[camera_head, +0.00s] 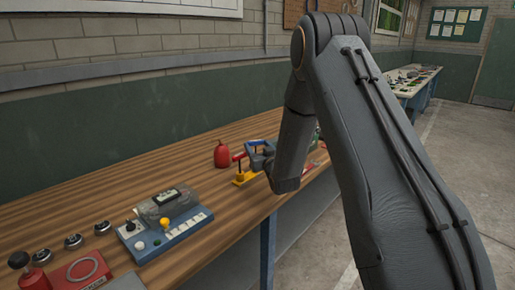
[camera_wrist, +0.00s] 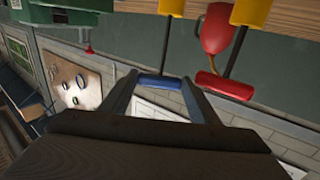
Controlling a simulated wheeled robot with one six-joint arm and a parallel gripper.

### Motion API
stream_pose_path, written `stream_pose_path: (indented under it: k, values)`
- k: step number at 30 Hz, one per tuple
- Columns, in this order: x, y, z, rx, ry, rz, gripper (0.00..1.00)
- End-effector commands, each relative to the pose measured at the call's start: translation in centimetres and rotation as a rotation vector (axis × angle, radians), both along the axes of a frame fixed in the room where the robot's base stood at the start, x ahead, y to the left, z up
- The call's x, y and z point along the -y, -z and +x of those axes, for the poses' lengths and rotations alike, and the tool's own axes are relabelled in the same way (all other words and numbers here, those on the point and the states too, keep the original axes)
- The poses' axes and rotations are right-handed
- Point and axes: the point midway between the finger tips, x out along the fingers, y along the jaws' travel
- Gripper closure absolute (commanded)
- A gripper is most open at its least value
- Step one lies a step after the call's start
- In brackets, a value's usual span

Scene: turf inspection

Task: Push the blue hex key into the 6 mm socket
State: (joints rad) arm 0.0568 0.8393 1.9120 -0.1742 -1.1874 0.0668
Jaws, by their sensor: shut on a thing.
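The blue hex key's handle (camera_wrist: 160,82) lies crosswise between the two fingertips of my gripper (camera_wrist: 160,84) in the wrist view, and the fingers are shut on it. I cannot tell how deep the shaft sits. In the head view, my gripper (camera_head: 261,153) is at the yellow stand (camera_head: 243,180), partly hidden by my arm. Size marks cannot be read.
A red bottle (camera_head: 222,154) stands just behind and left of the stand. A blue-based panel with knobs (camera_head: 165,222) sits nearer on the wooden bench (camera_head: 120,205). Several round metal parts (camera_head: 73,241) lie at its left. The bench between panel and stand is mostly clear.

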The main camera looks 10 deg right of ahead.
Motion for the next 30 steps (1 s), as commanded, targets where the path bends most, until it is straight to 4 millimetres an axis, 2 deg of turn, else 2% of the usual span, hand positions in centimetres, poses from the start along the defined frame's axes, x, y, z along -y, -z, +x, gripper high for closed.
stream_pose_path:
  k: [30]
  values:
    - [-0.18, 1.07, -0.22, -0.015, -0.003, -0.003, 0.67]
